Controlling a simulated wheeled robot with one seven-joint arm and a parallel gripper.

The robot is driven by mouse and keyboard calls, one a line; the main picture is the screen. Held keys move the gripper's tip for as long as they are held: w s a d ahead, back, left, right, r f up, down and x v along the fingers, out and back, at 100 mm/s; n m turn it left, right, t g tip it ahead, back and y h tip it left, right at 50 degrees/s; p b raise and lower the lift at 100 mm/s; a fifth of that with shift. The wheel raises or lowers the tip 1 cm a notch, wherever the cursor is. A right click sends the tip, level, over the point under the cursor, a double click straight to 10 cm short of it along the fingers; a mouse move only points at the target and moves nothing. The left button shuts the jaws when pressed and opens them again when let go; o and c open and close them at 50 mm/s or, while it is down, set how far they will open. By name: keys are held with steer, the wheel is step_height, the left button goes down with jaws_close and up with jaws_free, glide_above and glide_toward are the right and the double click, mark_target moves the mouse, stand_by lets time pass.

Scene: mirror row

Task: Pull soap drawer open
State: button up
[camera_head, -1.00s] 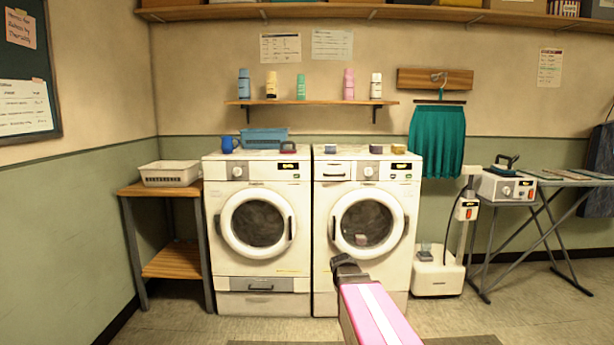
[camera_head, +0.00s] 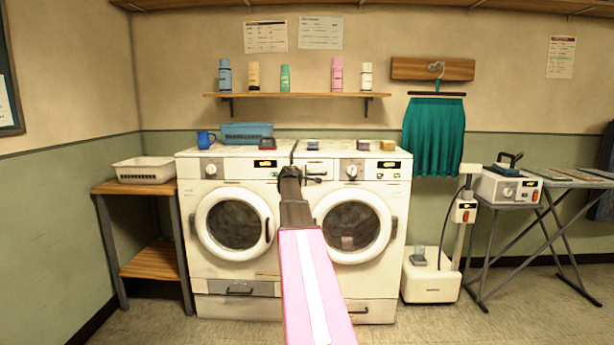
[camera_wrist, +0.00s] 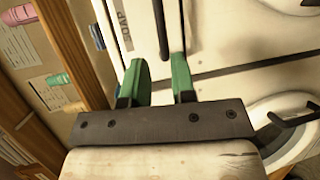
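The soap drawer (camera_head: 318,168) is the white front at the upper left of the right washing machine, with a dark bar handle (camera_wrist: 162,30). In the wrist view, its front (camera_wrist: 138,25) bears partly visible dark lettering. My gripper (camera_head: 300,168) is in front of the drawer's left side and hides part of it in the head view. In the wrist view, my gripper (camera_wrist: 159,65) has two green fingers spread apart with nothing between their bases. The handle's near end lines up with the gap between the fingertips. I cannot tell whether they touch it. The drawer looks shut.
The left washing machine (camera_head: 230,265) stands directly beside the right one (camera_head: 385,255). A wall shelf (camera_head: 290,96) with several bottles hangs above. A wooden side table (camera_head: 150,262) holds a white basket (camera_head: 146,172). A white steamer (camera_head: 430,280) stands at right.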

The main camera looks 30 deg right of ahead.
mark_target(314, 174)
steer(key=x, duration=1)
jaws_close()
